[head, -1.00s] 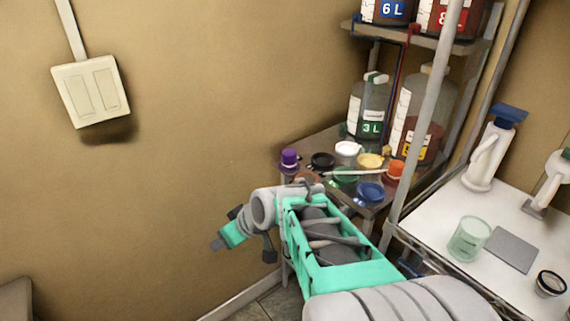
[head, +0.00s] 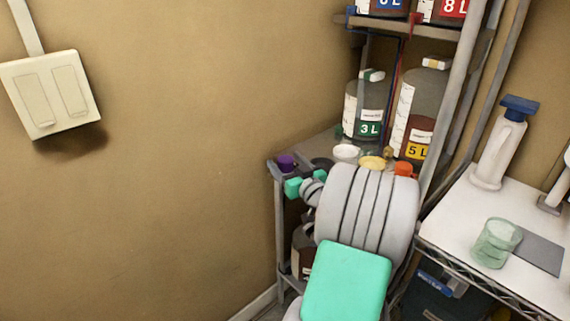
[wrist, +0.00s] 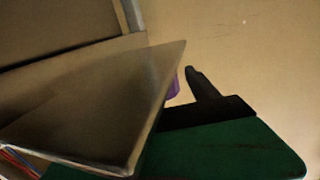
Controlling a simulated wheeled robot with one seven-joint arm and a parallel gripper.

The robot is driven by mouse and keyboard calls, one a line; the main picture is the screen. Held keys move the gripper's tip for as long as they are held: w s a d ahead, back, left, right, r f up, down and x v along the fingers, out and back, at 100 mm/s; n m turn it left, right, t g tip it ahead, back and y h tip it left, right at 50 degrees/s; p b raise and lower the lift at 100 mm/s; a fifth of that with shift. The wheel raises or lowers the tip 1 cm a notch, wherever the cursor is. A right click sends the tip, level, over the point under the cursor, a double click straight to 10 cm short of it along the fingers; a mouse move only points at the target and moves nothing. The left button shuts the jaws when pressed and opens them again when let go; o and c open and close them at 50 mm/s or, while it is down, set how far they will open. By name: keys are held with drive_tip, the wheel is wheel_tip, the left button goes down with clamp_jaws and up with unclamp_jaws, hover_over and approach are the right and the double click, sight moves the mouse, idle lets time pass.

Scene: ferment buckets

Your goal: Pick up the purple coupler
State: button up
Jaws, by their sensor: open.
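The purple coupler (head: 285,162) stands at the near left corner of the shelf top in the head view. In the wrist view only a small strip of purple (wrist: 174,89) shows, between a grey slab edge and one dark finger of my gripper (wrist: 191,72). That finger is close to the purple strip; I cannot tell whether they touch. The other finger is hidden, seemingly behind the slab. My gripper is open and empty.
The shelf (head: 320,145) also holds a white lid (head: 346,152), a yellow lid (head: 372,162), an orange cap (head: 403,169) and two bottles, 3 L (head: 368,105) and 5 L (head: 418,110). A post stands right. My arm hides the shelf front. The wall side is clear.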

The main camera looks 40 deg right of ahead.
drive_tip(key=shift+w, duration=0.25)
clamp_jaws()
idle(0.6)
